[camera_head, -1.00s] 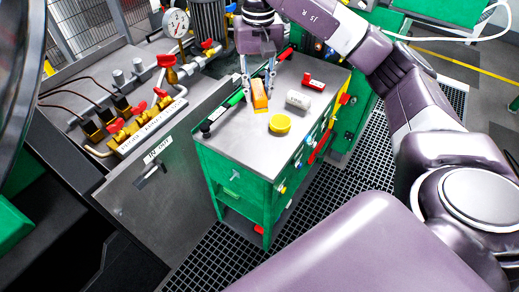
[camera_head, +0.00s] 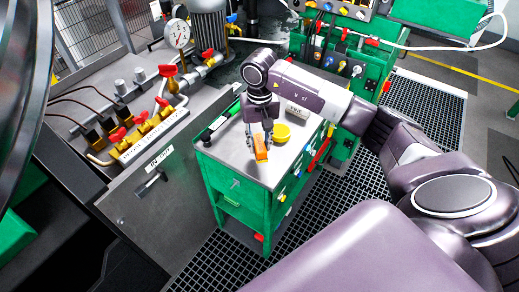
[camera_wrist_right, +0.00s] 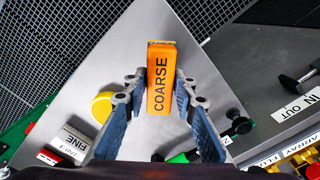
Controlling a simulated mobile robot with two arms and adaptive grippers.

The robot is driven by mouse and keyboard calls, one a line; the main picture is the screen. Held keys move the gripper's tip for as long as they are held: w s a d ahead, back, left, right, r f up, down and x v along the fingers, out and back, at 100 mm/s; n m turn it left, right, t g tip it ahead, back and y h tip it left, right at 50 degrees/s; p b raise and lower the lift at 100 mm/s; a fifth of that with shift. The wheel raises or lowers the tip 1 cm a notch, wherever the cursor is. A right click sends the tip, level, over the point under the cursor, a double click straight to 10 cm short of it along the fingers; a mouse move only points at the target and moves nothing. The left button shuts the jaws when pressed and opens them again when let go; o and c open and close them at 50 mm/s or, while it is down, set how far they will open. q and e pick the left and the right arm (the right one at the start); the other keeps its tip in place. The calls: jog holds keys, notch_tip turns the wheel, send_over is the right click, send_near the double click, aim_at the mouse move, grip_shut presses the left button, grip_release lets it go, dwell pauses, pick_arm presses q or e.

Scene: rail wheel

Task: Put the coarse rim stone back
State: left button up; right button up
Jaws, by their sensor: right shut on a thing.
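The coarse rim stone is an orange block (camera_head: 261,150) marked COARSE, which also shows in the right wrist view (camera_wrist_right: 161,80). My right gripper (camera_head: 259,138) points down over the front part of the cart top and is shut on the stone. In the right wrist view the two fingers (camera_wrist_right: 157,98) lie along the stone's sides, and its far end points toward the cart's corner. The gap between stone and cart top is hard to judge. My left gripper is not in view.
The green tool cart's grey top (camera_head: 230,156) also carries a yellow round piece (camera_head: 283,133), a white FINE piece (camera_head: 299,111) and a green-and-black tool (camera_head: 217,125). A grey bench with red-handled valves (camera_head: 140,120) stands at left, with an IN OUT lever (camera_wrist_right: 298,78).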

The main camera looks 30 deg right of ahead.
aim_at(260, 151)
notch_tip(260, 151, down, 4)
jog(key=shift+r+p, duration=0.25)
jog(key=shift+p, duration=0.05)
jog(key=shift+f, duration=0.2)
jog(key=o, duration=1)
jog(key=shift+r, duration=0.1)
